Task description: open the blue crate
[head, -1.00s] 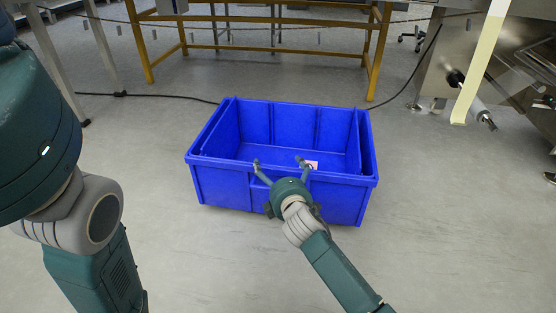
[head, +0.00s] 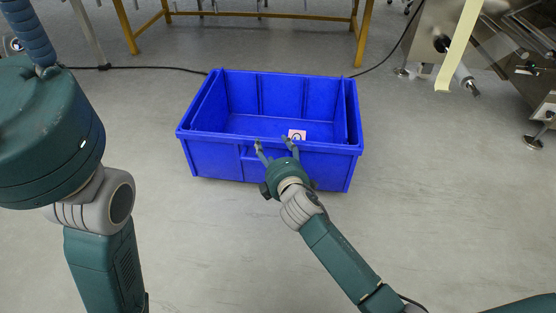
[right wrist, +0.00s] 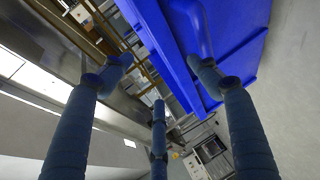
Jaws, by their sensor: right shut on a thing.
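The blue crate (head: 215,158) stands upright on the floor in the head view. Its top is uncovered and I see into its inside, with inner panels along the left and right sides. My right gripper (head: 275,148) is at the middle of the crate's near wall, shut on its rim. Its fingers reach over the rim.
A yellow frame (head: 250,15) stands behind the crate, with a black cable (head: 140,68) on the floor before it. A metal machine (head: 490,45) stands at the upper right.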

